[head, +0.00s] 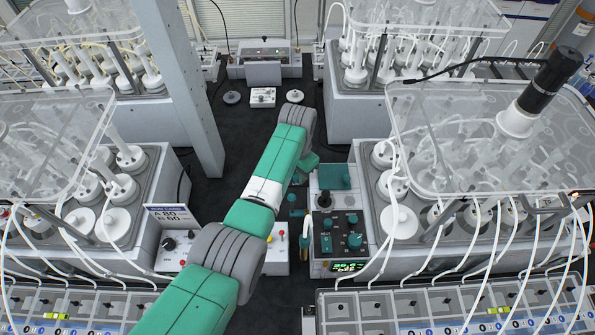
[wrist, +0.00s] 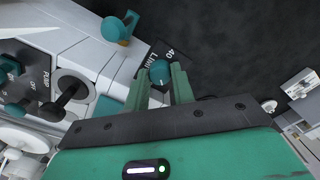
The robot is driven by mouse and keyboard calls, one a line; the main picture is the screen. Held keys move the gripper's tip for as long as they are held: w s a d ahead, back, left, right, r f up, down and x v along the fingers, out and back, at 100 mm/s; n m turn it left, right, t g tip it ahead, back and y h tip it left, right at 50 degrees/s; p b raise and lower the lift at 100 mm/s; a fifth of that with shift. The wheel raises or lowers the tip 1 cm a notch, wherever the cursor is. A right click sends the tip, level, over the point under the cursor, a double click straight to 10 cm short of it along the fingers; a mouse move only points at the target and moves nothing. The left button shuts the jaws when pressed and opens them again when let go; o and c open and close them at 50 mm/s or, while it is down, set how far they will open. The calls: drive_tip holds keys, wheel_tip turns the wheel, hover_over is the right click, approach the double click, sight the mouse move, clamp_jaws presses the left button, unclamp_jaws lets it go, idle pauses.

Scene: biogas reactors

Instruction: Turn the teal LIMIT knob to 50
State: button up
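In the wrist view the teal LIMIT knob (wrist: 160,74) sits on a dark plate beside white lettering that reads "40" and part of "LIMIT". My gripper (wrist: 162,70) has its two green fingers on either side of this knob. The fingers are apart by about the knob's width; I cannot tell whether they touch it. The knob's pointer is too small to read surely. In the head view my arm reaches forward over the middle of the bench, and my gripper (head: 309,162) is mostly hidden behind it. I cannot make out the LIMIT knob there.
A dark panel with teal knobs (head: 355,241), a black joystick (head: 324,200) and a lit green display (head: 346,267) stands right of my arm. Another teal handle (wrist: 117,27) is close by in the wrist view. Reactor racks flank both sides; dark floor (head: 245,130) lies between.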

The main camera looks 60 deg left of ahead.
sight(297, 175)
drive_tip(key=shift+n, duration=0.3)
drive_tip(key=n, duration=0.3)
drive_tip(key=shift+n, duration=2.5)
drive_tip(key=o, duration=0.7)
drive_tip(key=shift+r, duration=0.1)
wheel_tip(297, 175, up, 8)
drive_tip(key=shift+f, duration=0.15)
